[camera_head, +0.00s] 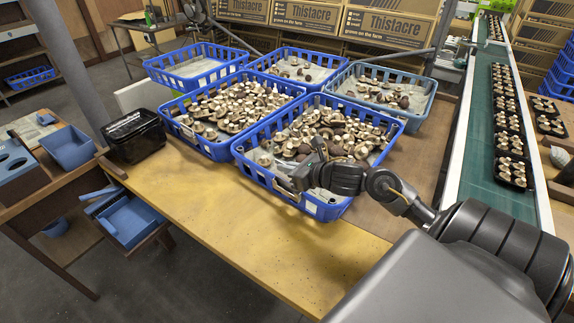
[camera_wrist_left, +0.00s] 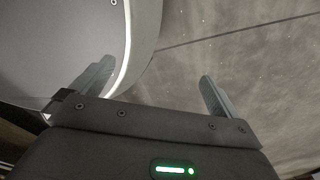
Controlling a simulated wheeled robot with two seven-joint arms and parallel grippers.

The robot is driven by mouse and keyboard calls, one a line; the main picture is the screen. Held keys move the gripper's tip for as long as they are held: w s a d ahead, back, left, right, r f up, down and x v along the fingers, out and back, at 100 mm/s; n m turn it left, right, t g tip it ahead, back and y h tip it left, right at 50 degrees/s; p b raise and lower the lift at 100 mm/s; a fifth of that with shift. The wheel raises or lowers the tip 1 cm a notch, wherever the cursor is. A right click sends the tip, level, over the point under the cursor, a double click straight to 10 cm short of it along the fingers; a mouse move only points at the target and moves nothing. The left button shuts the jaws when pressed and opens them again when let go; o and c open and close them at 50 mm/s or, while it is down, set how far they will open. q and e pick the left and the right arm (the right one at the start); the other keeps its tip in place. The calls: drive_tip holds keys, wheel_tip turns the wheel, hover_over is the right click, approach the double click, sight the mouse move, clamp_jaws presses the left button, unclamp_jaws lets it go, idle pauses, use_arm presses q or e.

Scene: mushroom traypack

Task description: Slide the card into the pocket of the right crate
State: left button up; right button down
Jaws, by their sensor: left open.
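The right crate (camera_head: 330,210) is a blue slatted crate full of mushrooms, at the front of the yellow table. My right gripper (camera_head: 292,182) is at its near wall, with the wrist tilted over the rim. A small pale piece (camera_head: 284,184) shows at the fingertips; it may be the card, but it is too small to tell, and the fingers partly hide it. The pocket on the crate's near wall cannot be made out clearly. In the left wrist view my left gripper (camera_wrist_left: 155,88) is open and empty, above grey floor beside a pale rounded body.
Another blue crate of mushrooms (camera_head: 225,153) stands to the left, with several more crates behind. A black bin (camera_head: 135,138) is at the table's left end. The table front (camera_head: 250,235) is clear. A green conveyor (camera_head: 485,165) with punnets runs at the right.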

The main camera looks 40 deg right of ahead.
wheel_tip(320, 180, down, 3)
drive_tip(key=shift+f+b, duration=0.1)
drive_tip(key=shift+b, duration=1.05)
drive_tip(key=shift+f+b, duration=0.45)
drive_tip(key=shift+b, duration=0.1)
use_arm(q)
drive_tip(key=a+f, duration=0.1)
drive_tip(key=w+a+f, duration=0.1)
drive_tip(key=f, duration=0.1)
drive_tip(key=shift+f, duration=0.2)
use_arm(e)
drive_tip(key=c, duration=1.6)
unclamp_jaws()
drive_tip(key=shift+r, duration=0.1)
use_arm(q)
drive_tip(key=shift+s+d+r+p, duration=0.15)
drive_tip(key=shift+d+r+p, duration=0.5)
drive_tip(key=shift+p, duration=0.2)
use_arm(e)
drive_tip(key=v, duration=1)
drive_tip(key=shift+s+d+r, duration=0.1)
drive_tip(key=shift+s+d, duration=0.05)
drive_tip(key=shift+s, duration=0.25)
